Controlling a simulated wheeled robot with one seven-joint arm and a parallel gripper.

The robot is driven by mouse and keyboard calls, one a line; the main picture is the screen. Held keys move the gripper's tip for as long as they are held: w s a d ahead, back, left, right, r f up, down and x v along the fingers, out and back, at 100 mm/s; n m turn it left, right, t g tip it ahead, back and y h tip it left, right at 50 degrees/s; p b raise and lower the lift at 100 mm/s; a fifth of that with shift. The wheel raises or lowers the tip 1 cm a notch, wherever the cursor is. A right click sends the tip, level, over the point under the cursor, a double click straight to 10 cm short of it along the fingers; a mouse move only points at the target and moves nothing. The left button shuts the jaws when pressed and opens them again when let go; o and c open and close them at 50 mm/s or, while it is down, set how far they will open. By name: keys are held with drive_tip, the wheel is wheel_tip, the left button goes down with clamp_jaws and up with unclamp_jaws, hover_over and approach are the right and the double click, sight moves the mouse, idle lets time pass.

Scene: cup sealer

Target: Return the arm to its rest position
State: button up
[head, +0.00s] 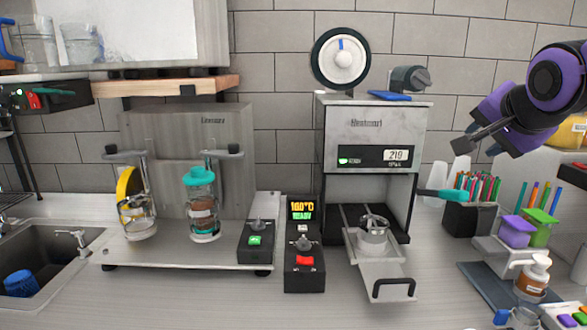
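My purple and black arm reaches in from the right edge of the head view. My gripper (474,144) is at its lower left end, in the air to the right of the cup sealer (372,130). It is apart from the sealer and above the holder of coloured sticks. The fingers are seen from the side, so their opening cannot be made out. No held thing shows at them. The sealer's tray (386,280) is slid out at the front, with a clear cup (373,234) upright in it.
A teal-tipped lever (444,195) sticks out from the sealer's right side. A stick holder (470,218), purple and green tubs (518,232) and a pump bottle (533,275) stand below my arm. A two-station machine (190,160) and a sink (45,262) are at the left.

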drive_tip(key=s+f+n+g, duration=0.1)
drive_tip(key=s+f+n, duration=0.1)
drive_tip(key=s, duration=0.4)
drive_tip(key=s+a+f+n+g+y, duration=0.1)
drive_tip(key=s+f+n+g, duration=0.1)
drive_tip(key=s+n, duration=0.3)
drive_tip(key=s+a+f+n+g, duration=0.1)
drive_tip(key=s+f+n+g, duration=0.1)
drive_tip(key=s, duration=0.5)
drive_tip(key=shift+f+n+y, duration=0.3)
drive_tip(key=shift+f+n, duration=0.55)
drive_tip(key=shift+n, duration=0.35)
